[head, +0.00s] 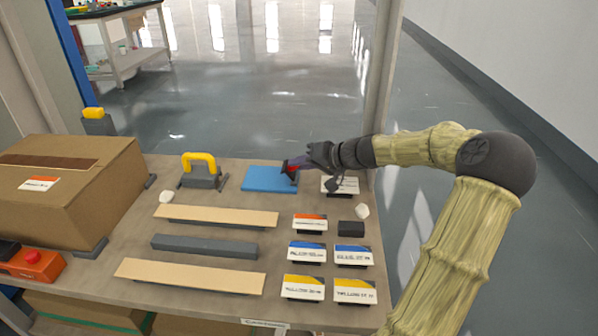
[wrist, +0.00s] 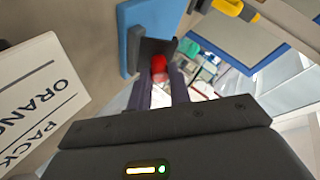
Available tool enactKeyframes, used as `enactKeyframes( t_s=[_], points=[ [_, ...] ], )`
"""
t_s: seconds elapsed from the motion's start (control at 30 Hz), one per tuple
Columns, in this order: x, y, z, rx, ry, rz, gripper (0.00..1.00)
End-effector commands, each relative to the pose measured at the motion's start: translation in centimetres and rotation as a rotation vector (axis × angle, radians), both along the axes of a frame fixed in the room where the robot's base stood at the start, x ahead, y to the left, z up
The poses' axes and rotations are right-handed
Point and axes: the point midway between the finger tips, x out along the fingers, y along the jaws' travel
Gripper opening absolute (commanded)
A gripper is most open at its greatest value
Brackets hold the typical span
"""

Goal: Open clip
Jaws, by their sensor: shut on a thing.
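A small dark clip (wrist: 155,46) with a red part (wrist: 159,64) sits at the edge of a blue plate (head: 262,180). In the head view the red part (head: 291,168) shows at the plate's right edge, partly behind my fingers. My gripper (head: 293,164) reaches in from the right. In the wrist view its two fingers (wrist: 161,82) are on either side of the red part, shut on it. The fingers hide some of the clip. The blue plate also shows in the wrist view (wrist: 130,42).
A grey block with a yellow handle (head: 199,162) stands left of the plate. Several labelled cards, such as a yellow-striped one (head: 303,288), stand on the right. Wooden strips (head: 190,276) and a dark bar (head: 205,246) lie in front. A cardboard box (head: 95,205) is at left.

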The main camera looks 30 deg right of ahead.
Motion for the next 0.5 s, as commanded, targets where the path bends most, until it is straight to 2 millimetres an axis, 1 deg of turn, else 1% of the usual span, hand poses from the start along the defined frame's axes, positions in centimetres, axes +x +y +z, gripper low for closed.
enactKeyframes(
  t_s=[0.03,0.5],
  points=[
    [-0.14,-0.08,-0.46,0.013,-0.005,0.001,0.00],
    [-0.20,-0.07,-0.29,0.039,-0.022,0.003,0.00]
  ],
)
